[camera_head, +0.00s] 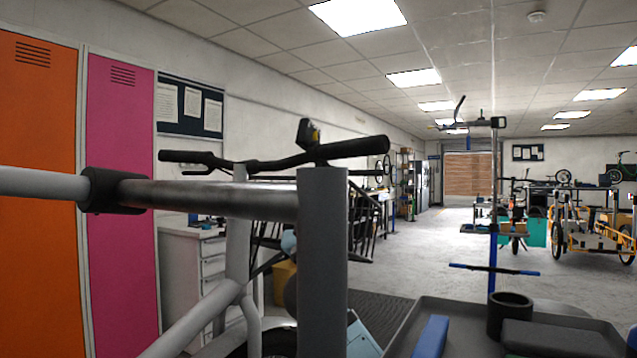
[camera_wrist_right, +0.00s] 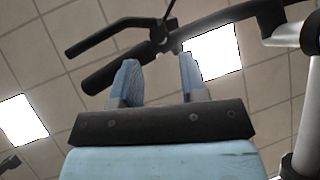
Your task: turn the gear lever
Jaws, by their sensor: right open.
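A black handlebar (camera_head: 270,160) of the bike crosses the middle of the head view, with grips at both ends. A thin lever (camera_head: 198,166) sits under the left grip. I cannot tell which part is the gear lever. In the right wrist view, my right gripper (camera_wrist_right: 157,84) is open and empty, its blue fingertips pointing up toward the dark handlebar (camera_wrist_right: 110,76), with a thin lever (camera_wrist_right: 170,14) above. Whether they touch it is unclear. My left gripper is not in view.
A grey post (camera_head: 322,265) and horizontal tube (camera_head: 215,198) stand close in front, hiding part of the bike. A dark tray (camera_head: 440,309) with a black cup (camera_head: 510,315) is at lower right.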

